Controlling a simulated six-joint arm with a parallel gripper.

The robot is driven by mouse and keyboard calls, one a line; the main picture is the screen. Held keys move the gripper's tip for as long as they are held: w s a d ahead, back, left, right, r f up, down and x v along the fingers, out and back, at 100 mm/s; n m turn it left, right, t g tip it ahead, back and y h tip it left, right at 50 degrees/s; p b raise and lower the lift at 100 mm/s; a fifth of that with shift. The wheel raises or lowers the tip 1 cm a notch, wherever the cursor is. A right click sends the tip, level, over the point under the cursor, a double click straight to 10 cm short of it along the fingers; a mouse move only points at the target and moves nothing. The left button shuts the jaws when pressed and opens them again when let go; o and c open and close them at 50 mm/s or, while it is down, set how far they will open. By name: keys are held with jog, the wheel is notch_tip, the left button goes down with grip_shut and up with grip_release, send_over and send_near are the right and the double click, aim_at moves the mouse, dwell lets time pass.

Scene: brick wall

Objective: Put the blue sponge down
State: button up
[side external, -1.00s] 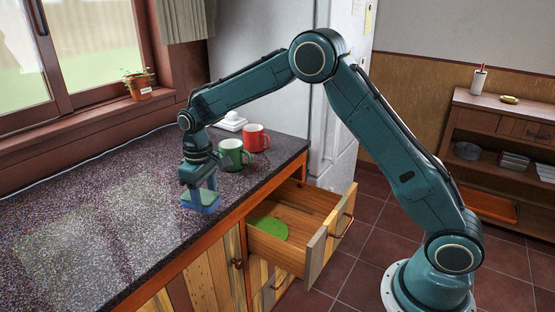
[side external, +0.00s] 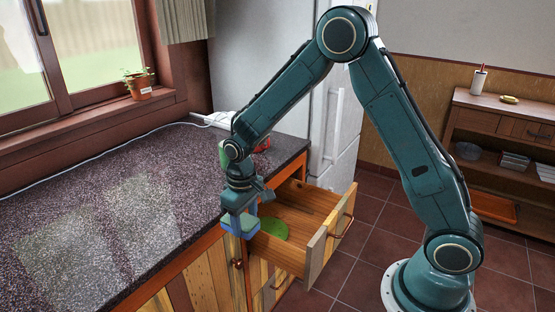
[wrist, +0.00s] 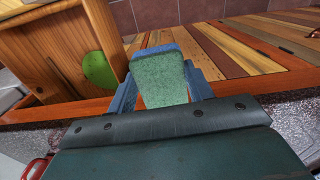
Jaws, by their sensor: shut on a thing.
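The blue sponge (side external: 238,227) has a green upper face and is held in my gripper (side external: 241,216). In the side view it hangs at the counter's front edge, just left of the open drawer (side external: 318,255). In the wrist view the sponge (wrist: 160,78) sits between the two blue fingers of my gripper (wrist: 160,92), with its green face toward the camera. The drawer also shows in the wrist view (wrist: 50,50), to the left of the sponge. A flat green disc (side external: 273,228) lies inside the drawer.
The dark speckled counter (side external: 110,220) has wide clear room on the left. A red mug (side external: 262,145) is partly hidden behind my arm, and a green mug (side external: 223,153) mostly so. A potted plant (side external: 138,84) stands on the windowsill.

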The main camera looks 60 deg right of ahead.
jog(key=w+d+f+n, duration=0.15)
jog(key=d+n, duration=0.25)
jog(key=d, duration=0.5)
jog(key=s+d+f+n, duration=0.1)
jog(key=d+f+n, duration=0.25)
jog(key=d, duration=0.55)
jog(key=m, duration=0.8)
send_over(305, 224)
jog(key=shift+f, duration=0.85)
jog(key=shift+f, duration=0.1)
notch_tip(305, 224, down, 16)
jog(key=shift+f, duration=1.9)
jog(key=shift+f, duration=0.15)
